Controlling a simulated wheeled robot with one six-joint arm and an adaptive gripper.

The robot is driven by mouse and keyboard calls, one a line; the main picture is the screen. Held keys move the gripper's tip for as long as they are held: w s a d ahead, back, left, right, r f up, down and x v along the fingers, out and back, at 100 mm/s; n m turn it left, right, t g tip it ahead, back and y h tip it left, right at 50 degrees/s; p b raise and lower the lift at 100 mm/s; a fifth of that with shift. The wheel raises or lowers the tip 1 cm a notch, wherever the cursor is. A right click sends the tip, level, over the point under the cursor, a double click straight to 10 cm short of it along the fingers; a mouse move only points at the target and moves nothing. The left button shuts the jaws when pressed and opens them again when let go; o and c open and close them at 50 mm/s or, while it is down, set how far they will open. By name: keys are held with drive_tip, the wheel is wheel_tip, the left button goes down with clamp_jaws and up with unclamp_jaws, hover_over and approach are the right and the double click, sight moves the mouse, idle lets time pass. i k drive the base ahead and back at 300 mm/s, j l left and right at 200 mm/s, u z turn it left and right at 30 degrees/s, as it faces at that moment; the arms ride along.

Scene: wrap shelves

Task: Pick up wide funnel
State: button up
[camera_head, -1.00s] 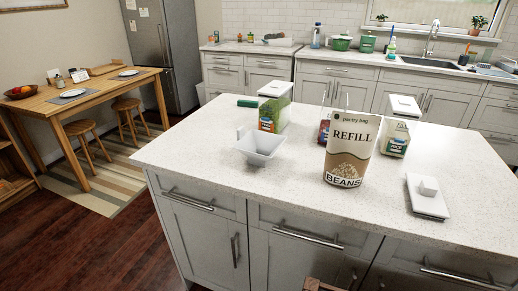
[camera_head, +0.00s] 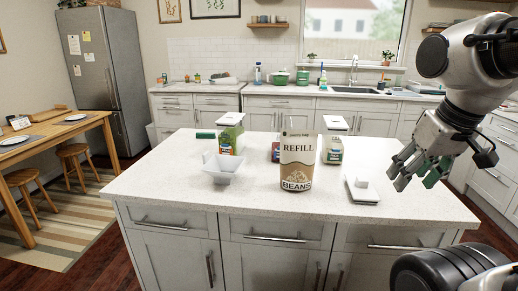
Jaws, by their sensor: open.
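The wide funnel (camera_head: 221,168) is a white, square, tapering piece on the left part of the island countertop (camera_head: 145,187). It stands in front of a green-and-white container (camera_head: 230,136). A tall upright part shows at its left side. My gripper (camera_head: 418,172) is at the right, above the right end of the countertop, with its fingers spread and nothing between them. It is well apart from the funnel, with the beans pouch between them in the picture.
A tall "REFILL BEANS" pouch (camera_head: 297,163) stands right of the funnel. Behind it are a partly hidden container (camera_head: 276,150) and a white-lidded container (camera_head: 333,143). A white lid (camera_head: 362,189) lies at the right. The counter's front left is clear.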

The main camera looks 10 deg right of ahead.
sight(223, 169)
drive_tip(key=i+j, duration=0.25)
drive_tip(key=j, duration=0.15)
drive_tip(key=i+j, duration=0.2)
drive_tip(key=j, duration=0.25)
drive_tip(key=i+j+u, duration=0.1)
drive_tip(key=i+j, duration=0.15)
drive_tip(key=j, duration=0.15)
